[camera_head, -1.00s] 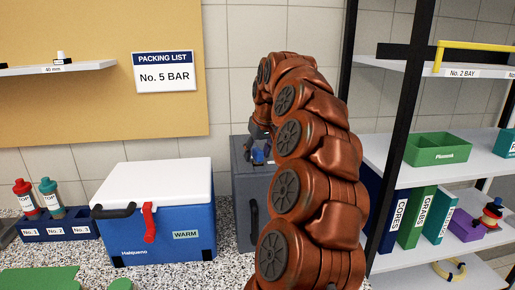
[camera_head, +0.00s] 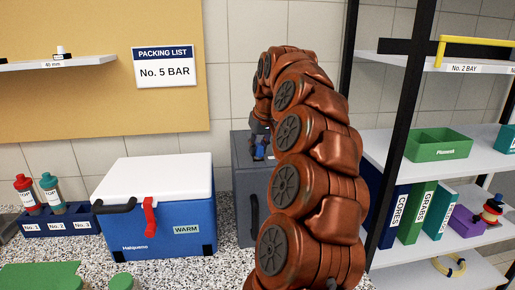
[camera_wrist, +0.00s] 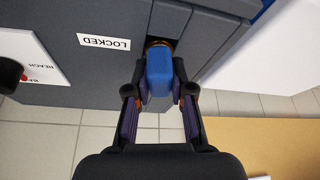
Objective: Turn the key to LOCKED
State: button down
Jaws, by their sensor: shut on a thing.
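The key's blue head (camera_wrist: 159,80) is between my fingers in the wrist view, at a brass-coloured lock (camera_wrist: 160,43) set in a recess of the grey cabinet. My gripper (camera_wrist: 159,93) is shut on the key, one finger on each side. The key's shaft is hidden. A white LOCKED label (camera_wrist: 104,42) is on the cabinet, left of the lock. In the head view, the grey cabinet (camera_head: 242,190) stands behind my arm, and my gripper (camera_head: 259,150) is small at its top; the key's angle is unclear there.
A blue cooler with a white lid (camera_head: 165,225) stands left of the cabinet. A rack with a green bin (camera_head: 438,145) and binders stands to the right. A white panel (camera_wrist: 45,62) with red marks lies left of the label.

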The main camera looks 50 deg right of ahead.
jog(key=shift+f+m+h+b, duration=0.1)
jog(key=shift+m+h+b, duration=0.6)
jog(key=shift+m+b, duration=1.45)
